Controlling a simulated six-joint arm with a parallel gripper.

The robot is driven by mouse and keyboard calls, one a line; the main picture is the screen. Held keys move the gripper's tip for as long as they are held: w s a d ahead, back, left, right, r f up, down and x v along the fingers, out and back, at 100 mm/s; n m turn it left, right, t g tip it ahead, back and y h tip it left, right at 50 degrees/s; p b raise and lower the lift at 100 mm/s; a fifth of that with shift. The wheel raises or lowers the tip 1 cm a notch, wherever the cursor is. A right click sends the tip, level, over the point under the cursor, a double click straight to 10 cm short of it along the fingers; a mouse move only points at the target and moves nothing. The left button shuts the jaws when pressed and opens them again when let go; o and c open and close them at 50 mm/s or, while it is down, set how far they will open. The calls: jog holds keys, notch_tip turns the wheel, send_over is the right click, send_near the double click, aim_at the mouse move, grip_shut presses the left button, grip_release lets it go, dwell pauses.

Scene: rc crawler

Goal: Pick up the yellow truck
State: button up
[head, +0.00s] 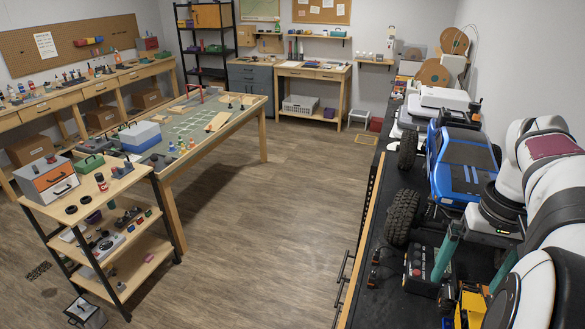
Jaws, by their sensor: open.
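The yellow truck (472,308) shows only in part at the bottom right of the head view, on the dark bench top. The rest of it is cut off by the frame edge or hidden behind my arm. My gripper (467,284) has two teal fingers pointing down, spread apart with nothing seen between them. It appears above and close to the yellow truck; I cannot tell whether they touch.
A large blue crawler truck (462,163) with big black tires stands on the bench behind my gripper. A dark box with red buttons (420,266) sits left of the fingers. White equipment (443,98) fills the bench farther back.

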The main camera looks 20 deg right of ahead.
jog(key=s+d, duration=0.4)
jog(key=d, duration=0.1)
notch_tip(320, 180, down, 16)
jog(key=shift+d+r, duration=0.1)
jog(key=shift+r, duration=0.15)
grip_shut()
